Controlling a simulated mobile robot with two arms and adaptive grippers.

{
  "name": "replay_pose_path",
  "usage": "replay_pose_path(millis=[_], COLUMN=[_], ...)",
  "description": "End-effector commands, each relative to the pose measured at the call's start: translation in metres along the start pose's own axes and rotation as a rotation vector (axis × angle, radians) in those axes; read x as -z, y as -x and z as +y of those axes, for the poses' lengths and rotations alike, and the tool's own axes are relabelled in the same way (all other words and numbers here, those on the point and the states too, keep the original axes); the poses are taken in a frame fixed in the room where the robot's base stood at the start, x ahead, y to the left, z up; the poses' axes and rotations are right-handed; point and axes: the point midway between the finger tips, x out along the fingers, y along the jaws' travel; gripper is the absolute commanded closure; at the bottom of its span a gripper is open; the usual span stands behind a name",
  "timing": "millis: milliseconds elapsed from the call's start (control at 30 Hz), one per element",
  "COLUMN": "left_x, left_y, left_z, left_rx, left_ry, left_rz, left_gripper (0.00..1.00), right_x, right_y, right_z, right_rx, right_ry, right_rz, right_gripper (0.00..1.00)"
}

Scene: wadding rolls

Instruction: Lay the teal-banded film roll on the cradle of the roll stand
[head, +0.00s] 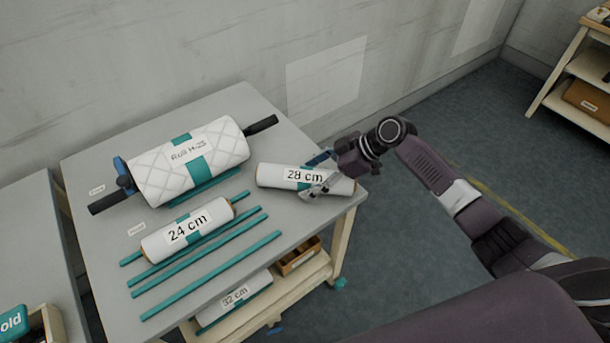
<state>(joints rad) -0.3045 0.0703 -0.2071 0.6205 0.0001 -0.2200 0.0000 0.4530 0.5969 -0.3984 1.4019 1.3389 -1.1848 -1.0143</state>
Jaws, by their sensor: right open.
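Several rolls with teal bands are in view. A white roll labelled "28 cm" (271,175) lies at the right end of the grey table. My right gripper (322,186) is open at this roll, its fingers over the right half; I cannot tell whether they touch it. A roll labelled "24 cm" (161,242) lies at the front left. A large quilted roll labelled "Roll H-25" (157,179) lies at the back, with dark bar ends (261,125) sticking out. A blue fitting (124,174) is at its left end. I cannot clearly make out an empty cradle. My left gripper is not in view.
Teal strips (210,275) lie along the table's front. A "32 cm" roll (215,313) and a brown bin (298,259) are on the lower shelf. A wall stands behind the grey table (95,150). Another shelf unit (568,113) is at far right.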

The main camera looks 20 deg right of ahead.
Motion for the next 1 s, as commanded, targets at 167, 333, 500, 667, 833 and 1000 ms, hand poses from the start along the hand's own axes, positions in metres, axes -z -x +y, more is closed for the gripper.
replay_pose_path(millis=[167,333,500,667,833,1000], left_x=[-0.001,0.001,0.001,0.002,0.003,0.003], left_y=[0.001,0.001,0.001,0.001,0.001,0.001], left_z=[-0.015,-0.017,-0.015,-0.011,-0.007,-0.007], left_rx=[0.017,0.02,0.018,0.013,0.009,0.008], left_ry=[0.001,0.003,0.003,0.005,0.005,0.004], left_rz=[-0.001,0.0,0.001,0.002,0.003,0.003], left_gripper=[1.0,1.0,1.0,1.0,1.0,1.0], right_x=[-0.001,-0.001,-0.001,-0.001,-0.001,0.002], right_y=[-0.006,-0.006,-0.006,-0.005,-0.005,-0.004], right_z=[0.0,0.0,0.0,0.0,0.001,0.002], right_rx=[-0.001,-0.001,-0.001,-0.001,-0.001,-0.004], right_ry=[0.0,0.0,0.0,0.0,0.0,0.001], right_rz=[-0.001,-0.001,-0.001,-0.001,-0.001,0.004], right_gripper=[0.31,0.35,0.54,0.72,0.91,1.0])
